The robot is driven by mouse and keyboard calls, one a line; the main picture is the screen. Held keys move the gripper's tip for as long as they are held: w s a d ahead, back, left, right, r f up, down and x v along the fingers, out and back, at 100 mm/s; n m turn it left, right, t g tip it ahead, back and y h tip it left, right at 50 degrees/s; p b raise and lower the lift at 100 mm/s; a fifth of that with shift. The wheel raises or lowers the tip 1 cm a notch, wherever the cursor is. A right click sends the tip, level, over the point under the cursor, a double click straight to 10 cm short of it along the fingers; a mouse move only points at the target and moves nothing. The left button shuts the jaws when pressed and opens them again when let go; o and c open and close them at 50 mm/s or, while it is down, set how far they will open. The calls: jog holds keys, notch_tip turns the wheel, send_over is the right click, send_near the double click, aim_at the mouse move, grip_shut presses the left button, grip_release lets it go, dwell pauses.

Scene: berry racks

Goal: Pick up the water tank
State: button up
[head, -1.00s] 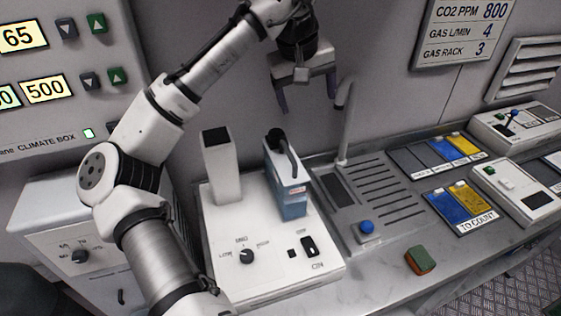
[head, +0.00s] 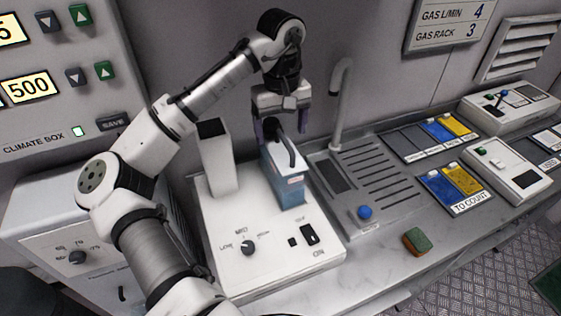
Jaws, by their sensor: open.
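My gripper (head: 281,132) is open just above the tank. Its two fingers point down, one on either side of the handle's upper part as seen from the head camera. I cannot tell whether a finger touches the handle.
Right of the machine is a sink drainer (head: 362,180) with a grey tap (head: 341,105) close to my gripper. A green and brown sponge (head: 416,241) lies on the counter. Blue and yellow cards (head: 455,190) and white devices (head: 512,168) stand farther right.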

aim_at(280, 146)
jog(key=f, duration=0.1)
jog(key=f+p, duration=0.1)
jog(key=f, duration=0.3)
jog(key=shift+s+f+p, duration=0.1)
jog(key=shift+s+p, duration=0.2)
jog(key=shift+p, duration=0.05)
jog(key=shift+c, duration=0.3)
grip_shut()
